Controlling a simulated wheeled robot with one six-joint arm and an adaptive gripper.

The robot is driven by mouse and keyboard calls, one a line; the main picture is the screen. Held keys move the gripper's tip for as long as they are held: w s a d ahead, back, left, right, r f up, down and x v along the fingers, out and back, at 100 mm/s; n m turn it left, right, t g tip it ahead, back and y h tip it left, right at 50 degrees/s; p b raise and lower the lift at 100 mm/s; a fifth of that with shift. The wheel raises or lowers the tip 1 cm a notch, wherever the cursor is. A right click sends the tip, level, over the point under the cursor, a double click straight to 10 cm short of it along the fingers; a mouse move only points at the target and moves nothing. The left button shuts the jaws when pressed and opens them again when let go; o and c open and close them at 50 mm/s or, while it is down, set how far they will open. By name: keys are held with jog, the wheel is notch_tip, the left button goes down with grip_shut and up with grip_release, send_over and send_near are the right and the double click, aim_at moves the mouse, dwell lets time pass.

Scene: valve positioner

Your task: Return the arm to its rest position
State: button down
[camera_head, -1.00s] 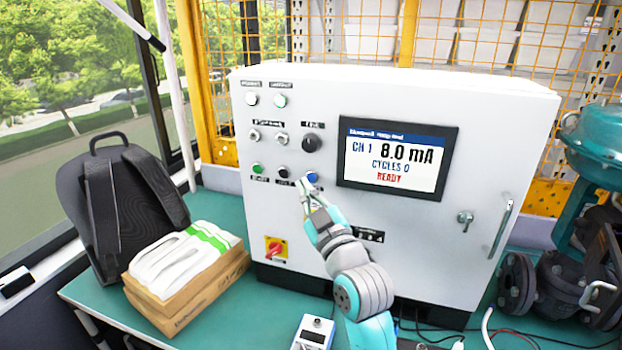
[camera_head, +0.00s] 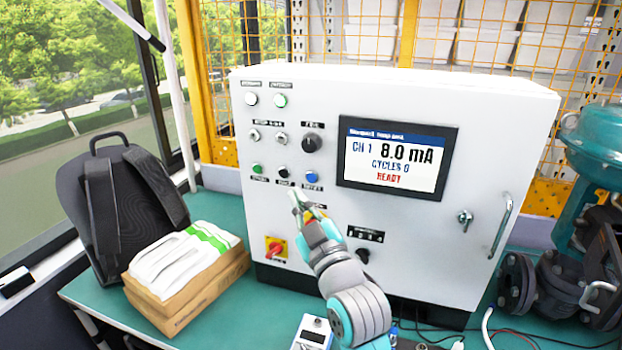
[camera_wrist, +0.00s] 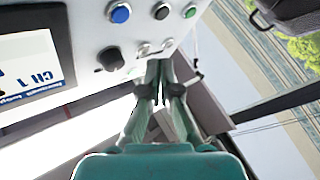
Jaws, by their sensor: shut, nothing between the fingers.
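My gripper (camera_head: 297,197) is shut and empty in front of the white control cabinet (camera_head: 400,240), a little below the row of push buttons. The blue button (camera_head: 311,177), black button (camera_head: 283,173) and green button (camera_head: 257,169) are all uncovered. In the wrist view my shut fingers (camera_wrist: 160,68) point toward the cabinet face, with the blue button (camera_wrist: 120,13) and a black knob (camera_wrist: 110,59) to their left. The display (camera_head: 397,158) reads CH 1, 8.0 mA, CYCLES 0, READY.
A cardboard box of gloves (camera_head: 185,275) and a dark backpack (camera_head: 120,205) are at left on the green table (camera_head: 255,310). A small white device (camera_head: 313,333) lies in front of the cabinet. A teal valve (camera_head: 592,140) stands at right. A red-yellow switch (camera_head: 276,248) is left of my arm.

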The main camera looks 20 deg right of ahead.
jog(key=shift+f, duration=0.1)
jog(key=s+d+f+m+g+h, duration=0.1)
jog(key=s+f+m, duration=0.1)
jog(key=s+f, duration=0.95)
jog(key=s+d+f+m+g+h, duration=0.1)
jog(key=s+d+f+m+g, duration=0.1)
jog(key=s+f, duration=0.9)
jog(key=s+f+m+g, duration=0.1)
jog(key=s+f, duration=0.3)
jog(key=s, duration=0.9)
jog(key=s+d+f+m+g, duration=0.1)
jog(key=s+f, duration=0.3)
jog(key=s, duration=0.9)
jog(key=shift+f+m+g+h, duration=0.2)
jog(key=shift+m+g+h, duration=0.1)
jog(key=shift+m+g, duration=0.3)
jog(key=shift+s, duration=0.1)
